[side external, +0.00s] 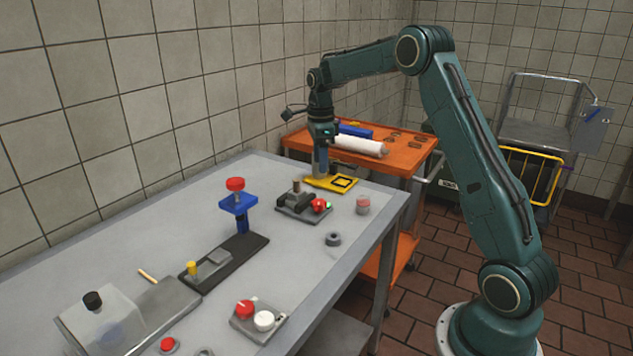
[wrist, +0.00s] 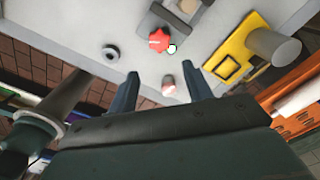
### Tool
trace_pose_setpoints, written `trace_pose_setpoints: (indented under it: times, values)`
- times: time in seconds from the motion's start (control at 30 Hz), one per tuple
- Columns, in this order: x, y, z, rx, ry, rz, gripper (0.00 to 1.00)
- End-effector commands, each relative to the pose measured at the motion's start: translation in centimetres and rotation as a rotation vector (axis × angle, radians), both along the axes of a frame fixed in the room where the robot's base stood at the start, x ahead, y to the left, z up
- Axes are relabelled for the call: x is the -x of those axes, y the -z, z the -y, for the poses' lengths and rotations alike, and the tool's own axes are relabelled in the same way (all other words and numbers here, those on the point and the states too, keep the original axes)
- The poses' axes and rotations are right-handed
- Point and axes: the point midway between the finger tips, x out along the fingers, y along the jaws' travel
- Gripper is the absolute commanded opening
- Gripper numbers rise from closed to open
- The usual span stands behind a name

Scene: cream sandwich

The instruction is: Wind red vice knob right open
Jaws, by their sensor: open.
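The vice (side external: 290,202) is a dark block on a grey plate near the table's far right part, with a red knob (side external: 318,205) on its right side. In the wrist view the red knob (wrist: 159,40) is a lobed disc ahead of the fingertips, with a small pale spot at its lower right edge. My gripper (wrist: 161,76) is open, its two dark fingers wide apart with nothing held. The knob lies beyond the fingertips, roughly between their lines, and is not touched. In the side view my gripper (side external: 322,133) is raised above the table's far end.
A yellow plate (side external: 318,183) with a grey cylinder is behind the vice. A small pink-white cylinder (side external: 363,204) and a dark ring (side external: 333,239) are nearby. A blue stand (side external: 238,205) with a red top is to the left. An orange cart (side external: 408,165) is behind.

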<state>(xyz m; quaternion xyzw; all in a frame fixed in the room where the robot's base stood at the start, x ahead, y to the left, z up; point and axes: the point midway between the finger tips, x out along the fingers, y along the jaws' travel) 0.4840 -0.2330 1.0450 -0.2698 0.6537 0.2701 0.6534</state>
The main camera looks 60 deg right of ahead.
Motion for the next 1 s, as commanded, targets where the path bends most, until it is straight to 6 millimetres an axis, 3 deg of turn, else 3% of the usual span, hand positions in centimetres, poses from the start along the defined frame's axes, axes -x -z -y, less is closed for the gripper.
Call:
trace_pose_setpoints:
  times: [0.6,0.8,1.0]
  values:
    - [0.1,9.0,-0.1,-0.002,-0.001,-0.004,0.5]
    - [0.0,11.2,0.0,-0.001,-0.001,-0.001,0.5]
    - [0.0,12.2,0.0,0.0,-0.001,0.0,0.5]
